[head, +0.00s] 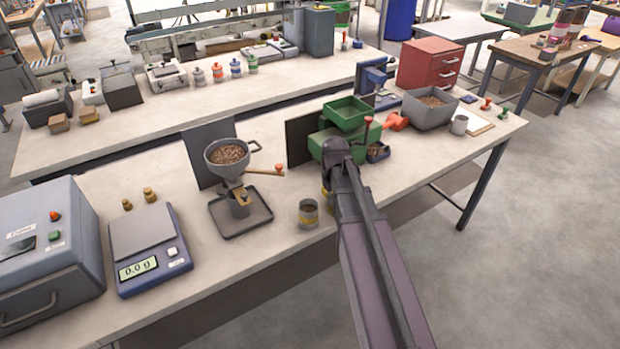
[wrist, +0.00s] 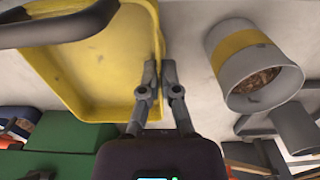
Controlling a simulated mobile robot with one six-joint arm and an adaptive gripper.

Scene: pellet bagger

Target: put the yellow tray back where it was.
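The yellow tray (wrist: 95,60) fills the upper left of the wrist view, with its inside showing and no pellets visible in it. My gripper (wrist: 160,66) is at the tray's right rim, one fingertip on each side of the wall, and looks closed on it. In the head view my arm covers most of this, and only a small yellow patch (head: 326,193) shows beside it. I cannot tell whether the tray rests on the bench or is lifted.
A grey cup with a yellow band (head: 308,214) stands left of my arm; it also shows close to my gripper in the wrist view (wrist: 239,44). A dark curved bar (wrist: 60,27) crosses over the tray. The green machine (head: 347,113) stands behind my arm.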

